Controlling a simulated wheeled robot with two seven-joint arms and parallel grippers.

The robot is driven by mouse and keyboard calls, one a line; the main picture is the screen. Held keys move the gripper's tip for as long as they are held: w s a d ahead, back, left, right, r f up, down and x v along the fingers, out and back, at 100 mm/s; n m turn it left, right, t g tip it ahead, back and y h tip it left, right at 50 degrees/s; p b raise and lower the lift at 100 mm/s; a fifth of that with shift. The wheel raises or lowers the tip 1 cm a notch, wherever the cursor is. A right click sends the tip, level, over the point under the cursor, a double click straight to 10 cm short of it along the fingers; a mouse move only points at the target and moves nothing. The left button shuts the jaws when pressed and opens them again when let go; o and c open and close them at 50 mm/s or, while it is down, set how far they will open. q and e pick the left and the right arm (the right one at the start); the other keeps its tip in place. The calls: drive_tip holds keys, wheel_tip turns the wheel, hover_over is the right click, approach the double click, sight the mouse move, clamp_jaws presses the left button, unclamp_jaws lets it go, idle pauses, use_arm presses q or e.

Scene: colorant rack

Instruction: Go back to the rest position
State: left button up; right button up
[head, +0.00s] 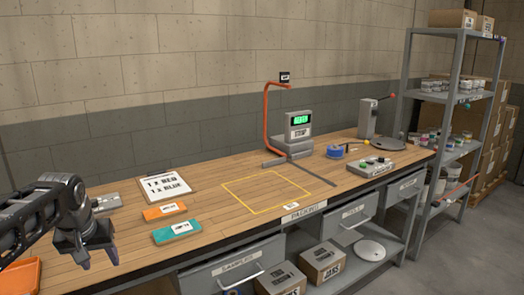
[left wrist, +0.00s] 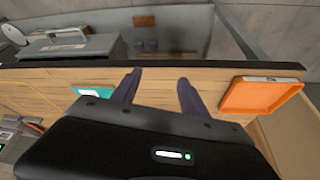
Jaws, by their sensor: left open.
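My left gripper (head: 98,262) is at the lower left of the head view, at the near left end of the wooden workbench (head: 130,235). Its fingers point down and stand apart with nothing between them. In the left wrist view its two dark fingers (left wrist: 157,92) are spread over the bench's front edge. My right gripper is in neither view.
Orange (head: 165,211) and teal (head: 176,231) packs lie on the bench by a sign (head: 165,186). An orange tray (head: 20,276) is at the left end. A scale (head: 298,130) stands behind a yellow outline (head: 262,203). Shelving (head: 455,130) stands at right.

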use_arm(q)
drive_tip(key=w+d+f+m+t+h, duration=0.1)
drive_tip(key=w+d+f+m+t, duration=0.15)
drive_tip(key=w+d+f, duration=0.4)
drive_tip(key=s+d+f+h+p, duration=0.2)
drive_tip(key=s+d+f+h, duration=0.1)
drive_tip(key=d+f, duration=1.25)
drive_tip(key=s+d+f+g, duration=0.2)
drive_tip(key=s+d+f, duration=0.2)
drive_tip(key=s, duration=0.5)
drive_tip(key=s+d+f+g+h+p, duration=0.1)
drive_tip(key=s+d+f, duration=0.3)
drive_tip(key=s+f, duration=0.4)
drive_tip(key=s+d+f+g+p, duration=0.1)
drive_tip(key=s+d+f+g, duration=0.2)
drive_tip(key=s+f, duration=0.4)
drive_tip(key=s+d, duration=0.1)
drive_tip(key=s, duration=0.4)
drive_tip(key=shift+s+d+h, duration=0.15)
drive_tip(key=shift+d+h, duration=0.15)
drive_tip(key=shift+h, duration=0.1)
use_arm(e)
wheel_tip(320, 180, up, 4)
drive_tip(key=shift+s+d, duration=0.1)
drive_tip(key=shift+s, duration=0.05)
